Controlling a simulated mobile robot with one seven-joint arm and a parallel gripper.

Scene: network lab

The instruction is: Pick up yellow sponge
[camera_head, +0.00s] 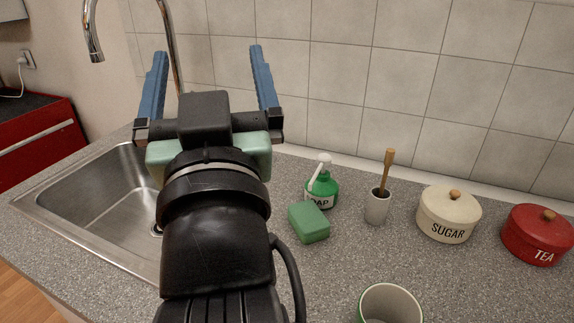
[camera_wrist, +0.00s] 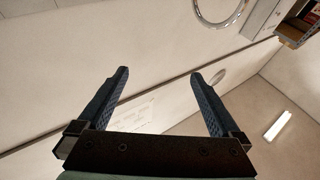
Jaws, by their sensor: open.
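No yellow sponge shows in either view. A green, block-shaped sponge (camera_head: 309,222) lies on the grey counter in the head view, in front of the green soap bottle. My gripper (camera_head: 208,52) is raised over the sink side, up and to the left of the sponge, with its blue fingers spread and pointing up. In the wrist view my gripper (camera_wrist: 160,73) is also open, with nothing between the fingers. That view faces the ceiling and walls, so the counter is out of it.
The soap bottle (camera_head: 323,188), a pot with a wooden-handled brush (camera_head: 377,206), a sugar canister (camera_head: 447,216) and a tea canister (camera_head: 540,238) stand along the tiled wall. A cup (camera_head: 390,304) is at the front. The sink (camera_head: 100,205) and faucet (camera_head: 170,40) are left.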

